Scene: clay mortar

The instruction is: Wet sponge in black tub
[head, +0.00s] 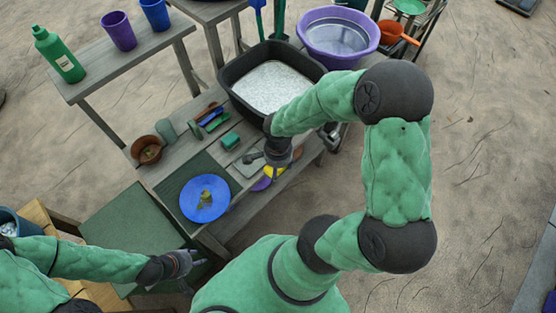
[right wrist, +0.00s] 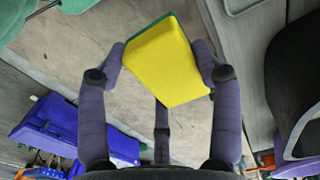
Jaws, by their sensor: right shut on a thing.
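A yellow sponge (right wrist: 162,62) with a green side is held between the fingers of my right gripper (right wrist: 160,75) in the right wrist view. In the head view the yellow of the sponge (head: 272,171) shows just below my right gripper (head: 276,160), near the bench's front edge. The black tub (head: 312,68) stands on the bench above and behind the gripper, with pale, speckled contents inside. The sponge is outside the tub. My left gripper (head: 194,263) is low at the left, beside the green mat, apart from the sponge; its finger opening is unclear.
A blue plate (head: 190,205) lies on the bench, left of my right gripper. A brown bowl (head: 146,149) and several small tools are farther back. A purple basin (head: 310,20) with water stands behind the tub. A green bottle (head: 58,53) and two cups stand on the upper shelf.

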